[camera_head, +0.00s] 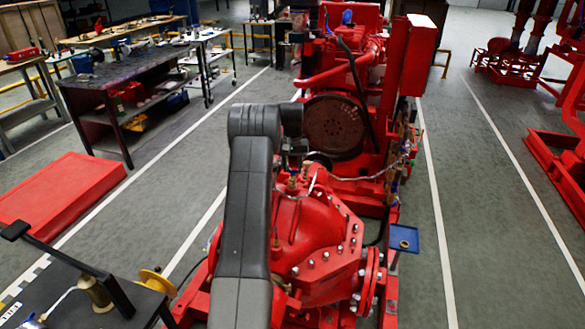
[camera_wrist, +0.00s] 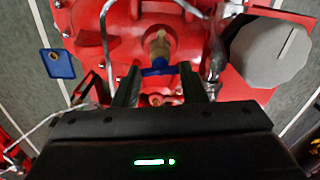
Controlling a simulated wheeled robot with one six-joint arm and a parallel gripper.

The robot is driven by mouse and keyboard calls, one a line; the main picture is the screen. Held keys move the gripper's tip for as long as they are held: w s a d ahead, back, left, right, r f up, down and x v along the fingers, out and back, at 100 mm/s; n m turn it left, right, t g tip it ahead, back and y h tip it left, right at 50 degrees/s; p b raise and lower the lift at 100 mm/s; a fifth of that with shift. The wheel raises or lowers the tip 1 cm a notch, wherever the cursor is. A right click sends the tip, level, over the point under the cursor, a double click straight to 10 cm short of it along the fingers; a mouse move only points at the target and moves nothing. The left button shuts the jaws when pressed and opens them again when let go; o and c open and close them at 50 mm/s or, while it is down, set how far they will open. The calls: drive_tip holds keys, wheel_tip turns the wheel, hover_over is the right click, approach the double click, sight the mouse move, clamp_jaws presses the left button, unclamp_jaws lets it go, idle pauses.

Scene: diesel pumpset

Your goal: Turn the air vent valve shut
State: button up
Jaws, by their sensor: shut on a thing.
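The air vent valve (camera_wrist: 159,46) is a brass fitting standing on the red pump casing, in the upper middle of the wrist view. Its blue handle (camera_wrist: 161,70) lies crosswise between the two dark fingers of my gripper (camera_wrist: 160,76). My gripper is shut on this handle, with one finger at each end of it. In the head view my dark arm reaches over the red pump (camera_head: 325,240), and its wrist hides part of the fittings there.
A grey faceted part (camera_wrist: 270,52) stands close on the right in the wrist view. A thin silver pipe (camera_wrist: 104,40) runs left of the valve. A blue tray (camera_head: 404,238) sits beside the pump. The red engine (camera_head: 350,70) rises behind.

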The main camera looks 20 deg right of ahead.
drive_tip(key=shift+r+m, duration=0.1)
drive_tip(key=shift+m, duration=0.8)
drive_tip(key=o, duration=1)
wheel_tip(320, 180, up, 14)
drive_tip(key=b, duration=0.1)
drive_tip(key=shift+b, duration=0.35)
drive_tip(key=shift+f, duration=0.25)
wheel_tip(320, 180, down, 14)
drive_tip(key=shift+r+p, duration=0.15)
drive_tip(key=shift+p, duration=0.65)
